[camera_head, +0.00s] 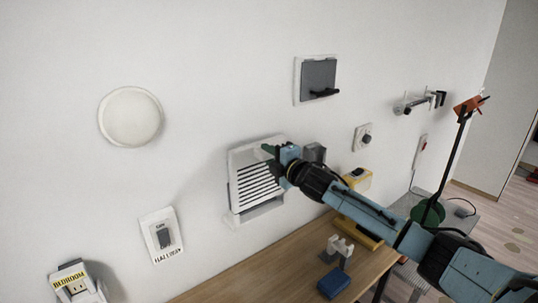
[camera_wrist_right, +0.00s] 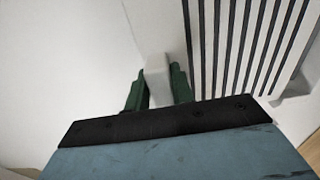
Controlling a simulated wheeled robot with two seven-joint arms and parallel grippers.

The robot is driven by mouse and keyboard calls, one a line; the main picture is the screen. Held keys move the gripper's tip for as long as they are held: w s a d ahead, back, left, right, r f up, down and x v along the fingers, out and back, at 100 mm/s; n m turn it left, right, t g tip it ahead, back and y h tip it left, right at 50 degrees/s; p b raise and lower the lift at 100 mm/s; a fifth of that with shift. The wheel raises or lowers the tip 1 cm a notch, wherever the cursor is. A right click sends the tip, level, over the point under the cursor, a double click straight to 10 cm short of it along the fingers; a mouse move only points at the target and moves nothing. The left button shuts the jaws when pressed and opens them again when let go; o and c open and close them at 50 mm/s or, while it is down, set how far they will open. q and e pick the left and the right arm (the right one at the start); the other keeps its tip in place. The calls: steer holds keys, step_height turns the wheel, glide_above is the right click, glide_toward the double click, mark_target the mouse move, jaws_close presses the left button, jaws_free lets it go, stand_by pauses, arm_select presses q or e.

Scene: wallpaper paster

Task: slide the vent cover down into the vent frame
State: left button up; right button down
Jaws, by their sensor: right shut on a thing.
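The white vent cover with dark slats (camera_head: 258,188) is at the wall in the middle of the head view. Its slats (camera_wrist_right: 245,45) fill the upper right of the right wrist view. The pale vent frame (camera_head: 262,212) shows below the cover's lower edge, and most of it is hidden. My right gripper (camera_head: 270,150) is at the cover's upper right part. Its green fingers (camera_wrist_right: 158,88) are shut on a white tab (camera_wrist_right: 158,78) beside the slats, which seems to be part of the cover. My left gripper is not in view.
A grey panel with a black handle (camera_head: 318,80) is on the wall above right. A round white disc (camera_head: 130,116) and a switch plate (camera_head: 161,236) are to the left. A wooden table (camera_head: 285,262) below holds a blue block (camera_head: 334,283) and a yellow object (camera_head: 358,232).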

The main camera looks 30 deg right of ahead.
steer(key=shift+f+b, duration=1.4)
steer(key=shift+f, duration=0.6)
steer(key=c, duration=1.1)
jaws_free()
steer(key=shift+f, duration=0.1)
steer(key=shift+s, duration=0.1)
steer(key=shift+s+d+b, duration=0.15)
steer(key=shift+s+b, duration=0.3)
steer(key=shift+s, duration=1.75)
steer(key=shift+s+d+b, duration=0.2)
steer(key=shift+s+b, duration=0.2)
steer(key=shift+s, duration=1.8)
steer(key=shift+s+d+b, duration=0.15)
steer(key=shift+s+b, duration=0.3)
steer(key=shift+s, duration=1.75)
